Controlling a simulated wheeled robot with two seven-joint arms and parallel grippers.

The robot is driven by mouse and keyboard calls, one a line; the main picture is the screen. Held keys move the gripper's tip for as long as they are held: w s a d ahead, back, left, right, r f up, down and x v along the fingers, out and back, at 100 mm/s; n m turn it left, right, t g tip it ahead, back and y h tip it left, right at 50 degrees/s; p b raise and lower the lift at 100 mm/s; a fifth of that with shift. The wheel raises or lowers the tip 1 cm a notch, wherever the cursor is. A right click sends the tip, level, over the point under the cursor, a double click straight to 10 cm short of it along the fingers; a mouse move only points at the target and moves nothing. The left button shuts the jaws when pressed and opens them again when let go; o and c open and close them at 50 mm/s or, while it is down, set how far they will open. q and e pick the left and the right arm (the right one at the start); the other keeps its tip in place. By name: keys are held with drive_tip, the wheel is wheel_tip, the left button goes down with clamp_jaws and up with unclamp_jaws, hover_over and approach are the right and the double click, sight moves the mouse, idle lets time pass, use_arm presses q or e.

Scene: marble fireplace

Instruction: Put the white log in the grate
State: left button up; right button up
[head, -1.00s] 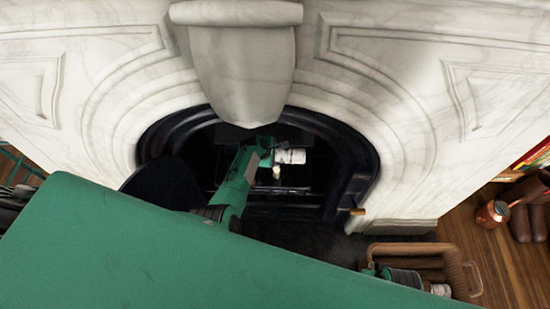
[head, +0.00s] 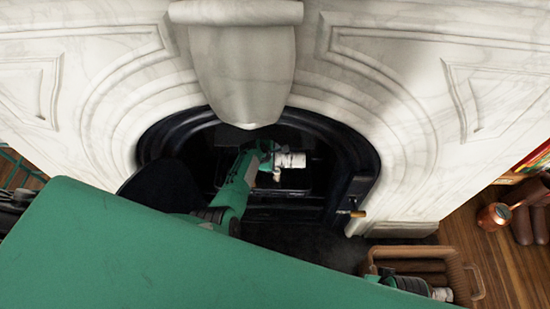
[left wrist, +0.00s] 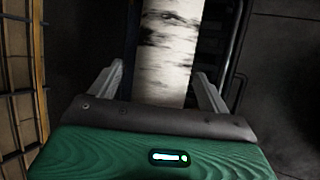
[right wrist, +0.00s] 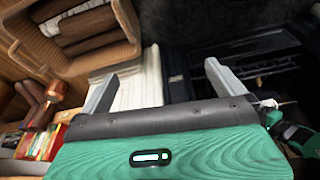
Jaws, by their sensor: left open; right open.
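The white log (head: 291,160), pale with dark bark marks, is in the fireplace opening in the head view, at the dark grate (head: 287,191). Whether it rests on the grate is too dark to tell. My left gripper (left wrist: 157,75) is open, with the log (left wrist: 165,50) between its spread fingers in the left wrist view. Dark bars (left wrist: 236,55) show beside the log there. My right gripper (right wrist: 158,75) is open and empty, away from the log, near the hearth's right side.
The marble surround (head: 405,165) and black arched frame (head: 345,140) enclose the opening. A wicker basket (head: 470,276) with brown logs stands at right, near my right arm. A copper pot (head: 493,216) is on the wood floor. My green body hides the lower left.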

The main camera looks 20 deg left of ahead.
drive_tip(key=shift+f, duration=0.2)
use_arm(q)
drive_tip(key=shift+f+b, duration=0.1)
drive_tip(key=shift+b, duration=0.2)
drive_tip(key=shift+s+r+p, duration=0.1)
drive_tip(key=shift+r+p, duration=0.2)
drive_tip(key=p+v, duration=0.3)
drive_tip(key=p, duration=0.1)
drive_tip(key=shift+s+r, duration=0.15)
use_arm(e)
drive_tip(key=s+d+f+g+p, duration=0.15)
drive_tip(key=s+f, duration=0.25)
drive_tip(key=f, duration=0.6)
drive_tip(key=s+d+f+p, duration=0.1)
drive_tip(key=s+f+p, duration=0.2)
drive_tip(key=f, duration=0.7)
use_arm(q)
drive_tip(key=p+v, duration=0.7)
drive_tip(key=v, duration=0.3)
drive_tip(key=shift+p, duration=0.4)
use_arm(e)
drive_tip(key=s+d+f, duration=0.1)
drive_tip(key=s+d, duration=0.2)
drive_tip(key=s, duration=0.9)
drive_tip(key=shift+s+f+h, duration=0.25)
drive_tip(key=shift+s+h, duration=0.05)
drive_tip(key=shift+s, duration=0.05)
